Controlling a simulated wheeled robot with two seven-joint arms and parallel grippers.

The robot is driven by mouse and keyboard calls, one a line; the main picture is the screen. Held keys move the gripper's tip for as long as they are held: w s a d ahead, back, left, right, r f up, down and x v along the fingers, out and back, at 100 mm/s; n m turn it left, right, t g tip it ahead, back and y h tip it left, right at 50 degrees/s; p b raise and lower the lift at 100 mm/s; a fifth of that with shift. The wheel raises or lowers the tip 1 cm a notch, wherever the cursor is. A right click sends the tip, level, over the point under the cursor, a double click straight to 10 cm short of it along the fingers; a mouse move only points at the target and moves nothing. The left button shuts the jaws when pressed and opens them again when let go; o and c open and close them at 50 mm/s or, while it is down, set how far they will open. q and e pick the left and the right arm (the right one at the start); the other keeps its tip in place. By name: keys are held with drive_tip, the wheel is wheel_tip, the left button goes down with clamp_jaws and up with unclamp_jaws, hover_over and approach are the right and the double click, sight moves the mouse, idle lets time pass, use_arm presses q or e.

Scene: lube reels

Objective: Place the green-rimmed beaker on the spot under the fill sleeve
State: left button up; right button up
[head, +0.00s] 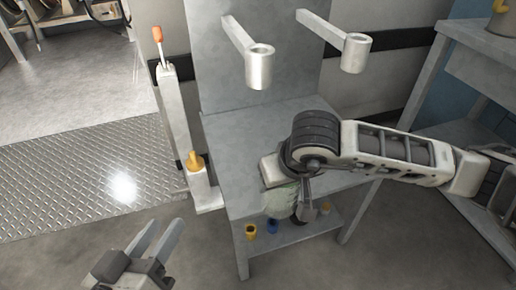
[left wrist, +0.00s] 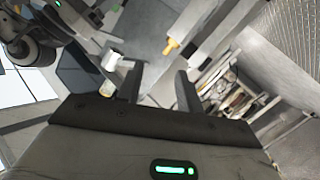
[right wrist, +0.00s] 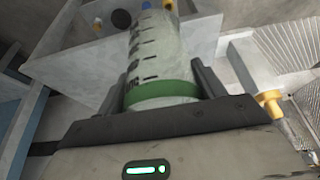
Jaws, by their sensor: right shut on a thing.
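The green-rimmed beaker (right wrist: 162,50) is a clear cylinder with dark scale marks and a green band. My right gripper (right wrist: 160,88) is shut around it near the green band. In the head view the beaker (head: 280,202) shows pale green below my right gripper, over the front part of the grey bench (head: 245,135), partly hidden by the arm. Two metal fill sleeves, left (head: 259,68) and right (head: 354,54), stick out on arms above the bench. No marked spot can be made out on the bench top. My left gripper (head: 156,240) is open and empty, left of the bench.
A post with an orange-tipped lever (head: 157,34) and a yellow knob (head: 195,161) stands left of the bench. Another table (head: 485,45) stands at the right. The bench top's left part is clear.

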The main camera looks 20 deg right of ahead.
use_arm(q)
drive_tip(key=r+t+b, duration=0.1)
drive_tip(key=w+r+t+h+b, duration=0.1)
drive_tip(key=r+b, duration=0.1)
drive_tip(key=shift+w+r+m, duration=0.2)
drive_tip(key=shift+r+m, duration=0.1)
use_arm(e)
drive_tip(key=w+f, duration=0.1)
drive_tip(key=w, duration=1.2)
drive_tip(key=shift+w+a+f, duration=0.2)
drive_tip(key=shift+w+a, duration=0.05)
drive_tip(key=shift+w, duration=0.1)
use_arm(q)
drive_tip(key=shift+h, duration=0.3)
use_arm(e)
drive_tip(key=shift+f, duration=0.15)
drive_tip(key=o, duration=1)
use_arm(q)
drive_tip(key=shift+w+r+t, duration=0.1)
drive_tip(key=shift+r+t, duration=0.1)
drive_tip(key=shift+t, duration=0.1)
